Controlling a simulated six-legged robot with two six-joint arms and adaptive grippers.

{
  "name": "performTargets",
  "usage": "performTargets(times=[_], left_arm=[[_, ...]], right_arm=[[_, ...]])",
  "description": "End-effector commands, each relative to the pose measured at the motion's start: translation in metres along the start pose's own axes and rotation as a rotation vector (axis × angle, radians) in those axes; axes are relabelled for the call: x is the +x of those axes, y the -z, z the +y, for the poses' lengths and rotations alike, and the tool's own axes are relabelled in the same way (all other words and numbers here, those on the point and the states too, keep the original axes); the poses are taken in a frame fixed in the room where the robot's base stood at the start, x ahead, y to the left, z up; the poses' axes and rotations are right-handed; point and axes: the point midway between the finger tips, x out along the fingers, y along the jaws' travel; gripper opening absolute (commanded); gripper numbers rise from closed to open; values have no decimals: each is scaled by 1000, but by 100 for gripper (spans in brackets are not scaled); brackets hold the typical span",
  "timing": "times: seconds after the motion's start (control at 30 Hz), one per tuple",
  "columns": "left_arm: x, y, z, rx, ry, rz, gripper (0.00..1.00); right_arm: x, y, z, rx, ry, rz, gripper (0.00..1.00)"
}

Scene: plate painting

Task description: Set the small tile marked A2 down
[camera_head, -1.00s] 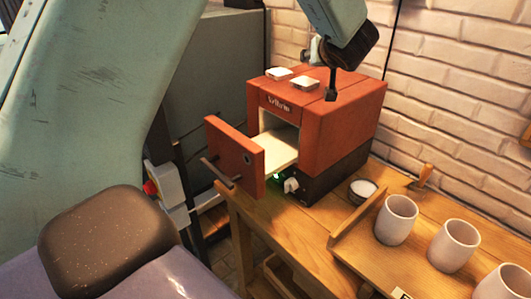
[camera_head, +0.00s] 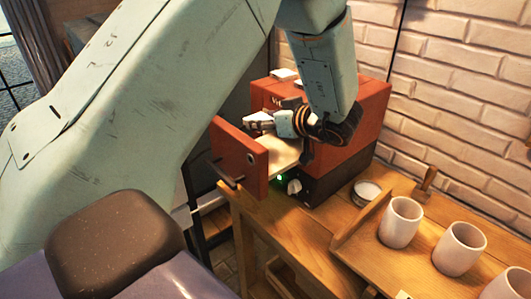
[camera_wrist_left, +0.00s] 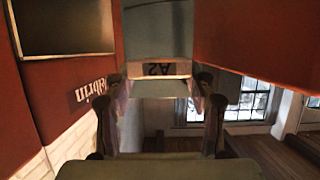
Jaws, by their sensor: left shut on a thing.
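The small tile marked A2 (camera_wrist_left: 158,88) is between the fingertips of my left gripper (camera_wrist_left: 160,100) in the left wrist view, its label upside down. In the head view my left gripper (camera_head: 262,122) is in front of the red kiln (camera_head: 360,110), above the pale shelf (camera_head: 284,152) at its opening. A pale piece shows at the fingertips there, and my arm hides much of the kiln front. I cannot tell whether the tile touches any surface. My right gripper is not in view.
The kiln's door (camera_head: 240,160) stands pulled out, close to the gripper. Pale tiles (camera_head: 284,74) lie on the kiln top. A small bowl (camera_head: 367,191), a wooden-handled tool (camera_head: 427,181) and several cups (camera_head: 400,222) are to the right on the wooden table (camera_head: 305,232).

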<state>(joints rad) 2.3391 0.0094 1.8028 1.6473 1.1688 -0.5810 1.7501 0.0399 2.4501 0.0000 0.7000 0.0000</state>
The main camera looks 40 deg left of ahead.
Motion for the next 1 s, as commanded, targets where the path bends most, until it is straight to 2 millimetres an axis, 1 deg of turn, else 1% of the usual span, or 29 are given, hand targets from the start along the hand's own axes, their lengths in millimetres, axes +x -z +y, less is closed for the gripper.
performTargets(times=[0.03,0.1,0.2,0.4,0.6,0.73,1.0], left_arm=[[5,-12,0,6,0,0,22],[11,-26,0,5,0,0,22],[17,-41,0,3,-1,0,22],[23,-56,0,2,-2,0,22],[33,-81,0,2,-1,0,22],[36,-88,0,1,-2,1,22],[36,-88,0,0,-2,1,22]], right_arm=[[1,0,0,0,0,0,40],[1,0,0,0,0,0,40],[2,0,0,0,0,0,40],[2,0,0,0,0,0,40],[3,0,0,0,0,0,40],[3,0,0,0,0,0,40],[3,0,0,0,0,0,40]])
